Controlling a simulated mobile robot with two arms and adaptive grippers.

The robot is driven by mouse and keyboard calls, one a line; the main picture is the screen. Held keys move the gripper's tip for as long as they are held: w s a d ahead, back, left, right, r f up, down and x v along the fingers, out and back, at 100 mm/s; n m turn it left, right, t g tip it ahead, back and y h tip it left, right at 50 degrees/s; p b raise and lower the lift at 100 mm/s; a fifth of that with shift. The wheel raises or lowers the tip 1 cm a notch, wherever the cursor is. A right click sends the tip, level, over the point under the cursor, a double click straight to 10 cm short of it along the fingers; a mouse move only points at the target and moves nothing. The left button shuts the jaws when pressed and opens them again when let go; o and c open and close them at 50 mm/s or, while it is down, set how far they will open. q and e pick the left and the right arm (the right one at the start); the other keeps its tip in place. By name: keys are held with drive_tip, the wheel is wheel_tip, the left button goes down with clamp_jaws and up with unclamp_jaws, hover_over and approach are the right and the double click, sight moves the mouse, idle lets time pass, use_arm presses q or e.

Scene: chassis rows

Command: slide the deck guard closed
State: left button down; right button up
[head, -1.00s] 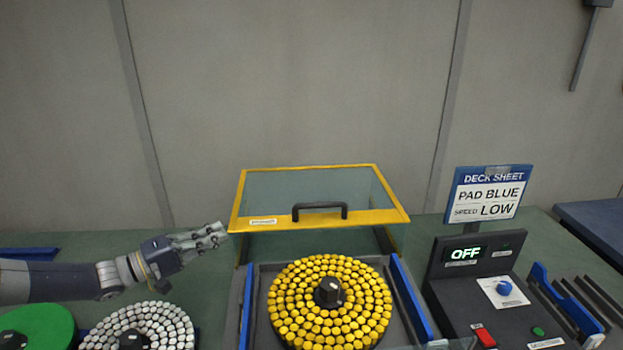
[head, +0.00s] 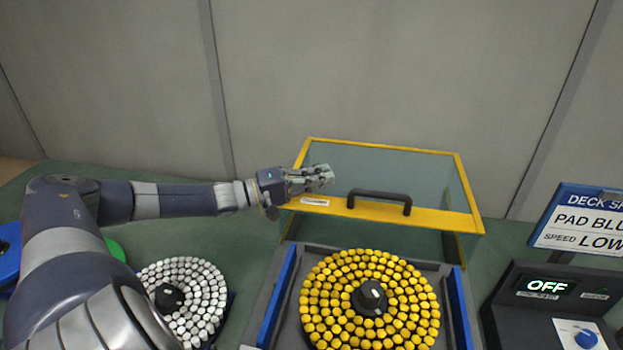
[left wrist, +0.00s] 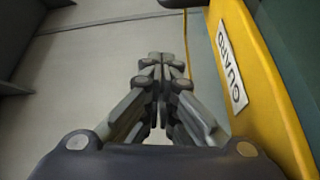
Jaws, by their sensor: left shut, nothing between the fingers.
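The deck guard (head: 440,218) is a clear box with a yellow frame and a dark handle (head: 379,197) on its front top edge. It stands at the back of the deck, behind the yellow-studded pad (head: 335,290), which is uncovered. My left gripper (head: 328,175) is shut and empty, over or beside the guard's left front corner, left of the handle. In the left wrist view the shut fingers (left wrist: 155,62) are beside the guard's yellow edge (left wrist: 245,70) with its label. I cannot tell whether they touch it. My right gripper is not in view.
Blue rails (head: 277,297) flank the deck. A white-studded pad (head: 205,290) lies to the left under my left arm. The control box (head: 545,300) at right reads OFF, with a sign (head: 580,225) reading PAD BLUE, SPEED LOW. A wall stands behind.

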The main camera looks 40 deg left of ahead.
sight(341, 202)
use_arm(q)
drive_tip(key=x, duration=0.3)
drive_tip(key=shift+w+r+p, duration=0.1)
drive_tip(key=shift+w+p, duration=0.1)
drive_tip(key=shift+p, duration=0.15)
drive_tip(key=shift+x, duration=0.75)
drive_tip(key=shift+s+d+f+p, duration=0.2)
drive_tip(key=shift+s+d+p, duration=0.15)
drive_tip(key=shift+d+p, duration=0.35)
drive_tip(key=shift+s+d+f+p, duration=0.1)
drive_tip(key=shift+s+d+p, duration=0.5)
drive_tip(key=shift+s+p, duration=0.2)
drive_tip(key=shift+s+d+f, duration=0.15)
drive_tip(key=shift+s+d, duration=0.05)
drive_tip(key=shift+s, duration=0.05)
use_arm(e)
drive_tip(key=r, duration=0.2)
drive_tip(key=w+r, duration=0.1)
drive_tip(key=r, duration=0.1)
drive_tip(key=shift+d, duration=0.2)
use_arm(q)
drive_tip(key=shift+f, duration=0.1)
